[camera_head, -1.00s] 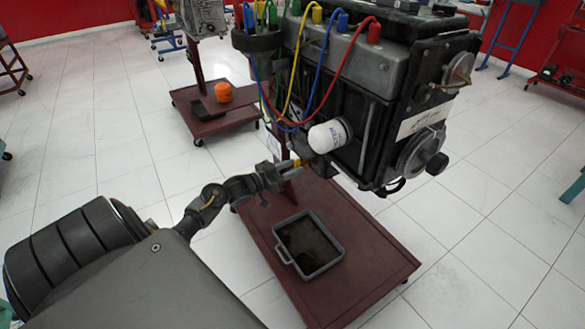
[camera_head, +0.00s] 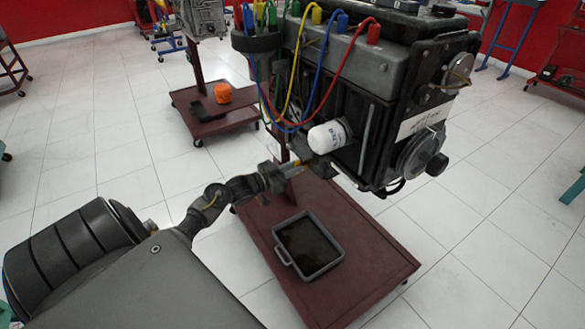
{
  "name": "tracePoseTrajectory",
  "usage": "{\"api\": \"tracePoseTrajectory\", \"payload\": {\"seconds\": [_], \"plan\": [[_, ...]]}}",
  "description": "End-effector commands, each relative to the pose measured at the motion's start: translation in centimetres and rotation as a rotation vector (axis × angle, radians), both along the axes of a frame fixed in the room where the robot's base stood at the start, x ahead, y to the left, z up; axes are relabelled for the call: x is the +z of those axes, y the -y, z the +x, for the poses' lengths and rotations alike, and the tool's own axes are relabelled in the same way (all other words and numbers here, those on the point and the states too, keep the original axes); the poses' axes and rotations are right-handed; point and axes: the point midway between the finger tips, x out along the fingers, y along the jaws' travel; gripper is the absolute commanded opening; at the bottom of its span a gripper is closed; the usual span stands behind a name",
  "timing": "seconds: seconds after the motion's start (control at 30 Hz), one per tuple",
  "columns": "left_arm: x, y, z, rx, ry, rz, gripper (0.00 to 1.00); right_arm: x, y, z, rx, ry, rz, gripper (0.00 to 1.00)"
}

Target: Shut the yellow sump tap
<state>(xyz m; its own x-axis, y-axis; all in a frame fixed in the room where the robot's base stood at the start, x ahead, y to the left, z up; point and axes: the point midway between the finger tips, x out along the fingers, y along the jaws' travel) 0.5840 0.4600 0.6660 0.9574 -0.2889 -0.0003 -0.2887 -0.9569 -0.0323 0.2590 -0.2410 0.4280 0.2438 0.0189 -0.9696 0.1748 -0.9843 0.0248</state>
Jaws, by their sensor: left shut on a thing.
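The engine (camera_head: 395,100) hangs on its stand at the upper right of the head view. The yellow sump tap (camera_head: 297,164) shows as a small yellow patch low on the engine's left side, below the white oil filter (camera_head: 328,137). My left gripper (camera_head: 290,170) reaches in from the left and is shut on the tap. The fingers hide much of the tap, and its handle angle is hard to tell. My right gripper is not in view.
A grey drain tray (camera_head: 284,256) with dark contents sits on the dark red stand base (camera_head: 360,262) below the engine. Coloured leads (camera_head: 325,70) hang on the engine's near side. Another stand with an orange item (camera_head: 223,93) is behind.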

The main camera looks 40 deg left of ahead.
Motion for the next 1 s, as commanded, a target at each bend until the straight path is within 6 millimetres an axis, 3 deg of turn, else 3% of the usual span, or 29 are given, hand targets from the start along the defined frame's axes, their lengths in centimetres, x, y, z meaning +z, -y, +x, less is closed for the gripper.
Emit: {"api": "tracePoseTrajectory", "payload": {"seconds": [0.27, 1.0], "plan": [[0.0, 0.0, 0.0, 0.000, 0.047, 0.157, 0.00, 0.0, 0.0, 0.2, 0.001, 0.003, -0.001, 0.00], [-0.3, 0.4, -0.1, -0.004, 0.248, 0.826, 0.00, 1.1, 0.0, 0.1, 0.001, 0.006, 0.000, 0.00]]}}
